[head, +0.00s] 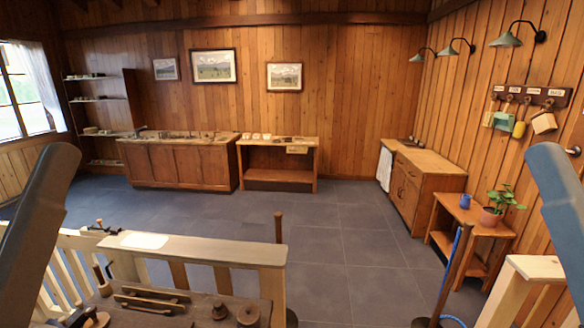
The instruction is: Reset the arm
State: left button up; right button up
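My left arm link shows as a grey bar at the left edge of the head view, and my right arm link as a similar bar at the right edge. Neither gripper shows, so I cannot see whether they hold anything. Below, a dark worktable (198,313) is partly cut off by the bottom edge. On it are a small turned wooden piece (220,311), a rounder one (248,315) and a tray-like holder with light bars (150,300). Dark tools and a pale wooden piece (103,319) lie at its left end.
A pale wooden railing (215,252) stands just beyond the worktable. A post (278,228) rises behind it. At right are a rope post (456,270), another pale railing (540,267) and a side table with a plant (493,210). The grey floor (340,225) between is clear.

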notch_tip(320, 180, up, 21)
jog(key=p, duration=1.7)
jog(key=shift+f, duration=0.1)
